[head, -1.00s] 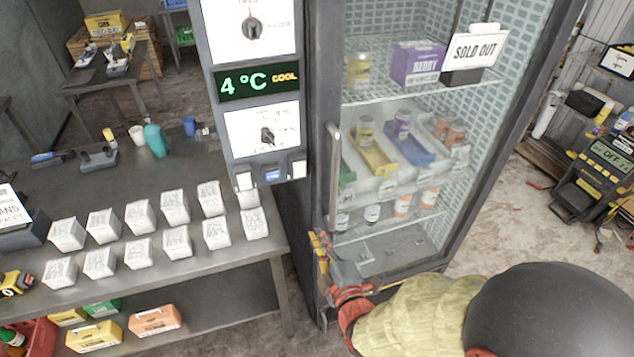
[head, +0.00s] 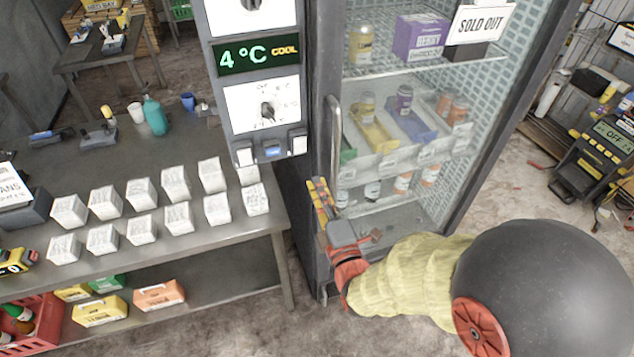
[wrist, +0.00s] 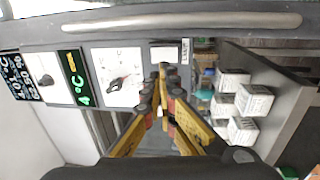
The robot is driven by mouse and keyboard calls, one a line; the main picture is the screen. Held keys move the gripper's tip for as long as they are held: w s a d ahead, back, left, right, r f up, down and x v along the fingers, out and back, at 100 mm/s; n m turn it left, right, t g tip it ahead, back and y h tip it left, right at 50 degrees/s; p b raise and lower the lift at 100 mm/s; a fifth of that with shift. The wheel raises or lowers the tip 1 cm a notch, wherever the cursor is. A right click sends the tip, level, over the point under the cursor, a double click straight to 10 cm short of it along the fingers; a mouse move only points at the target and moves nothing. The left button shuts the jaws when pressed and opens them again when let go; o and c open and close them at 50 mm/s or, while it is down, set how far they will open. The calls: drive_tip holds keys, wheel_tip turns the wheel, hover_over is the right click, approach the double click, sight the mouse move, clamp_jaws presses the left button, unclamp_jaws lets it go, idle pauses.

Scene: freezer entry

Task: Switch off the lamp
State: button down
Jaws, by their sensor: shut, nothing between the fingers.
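The control panel (head: 262,124) stands left of the glass-door fridge. Along its bottom edge are a left white switch (head: 245,157), a middle blue-lit switch (head: 272,152) and a right white switch (head: 298,145). Which one belongs to the lamp I cannot tell, and no lamp is clearly in view. My gripper (head: 318,186) is shut and empty, pointing up, below and right of the switches in the head view. In the wrist view my gripper (wrist: 164,82) appears in front of the panel; a white switch (wrist: 165,53) shows near its tips, and the fingers hide part of the row.
The fridge door handle (head: 334,140) rises close to my gripper. The panel's rotary dial (head: 267,110) sits above the switches. A table (head: 80,181) with several white boxes stands at left. Open floor (head: 500,200) lies right of the fridge.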

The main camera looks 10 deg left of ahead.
sight(301, 143)
drive_tip(key=x, duration=1.1)
drive_tip(key=shift+w+a, duration=0.1)
drive_tip(key=shift+a, duration=0.05)
drive_tip(key=shift+w+a+r+b, duration=0.1)
drive_tip(key=shift+w+a+b, duration=0.15)
drive_tip(key=shift+b, duration=0.55)
drive_tip(key=shift+r, duration=0.1)
drive_tip(key=shift+d, duration=0.1)
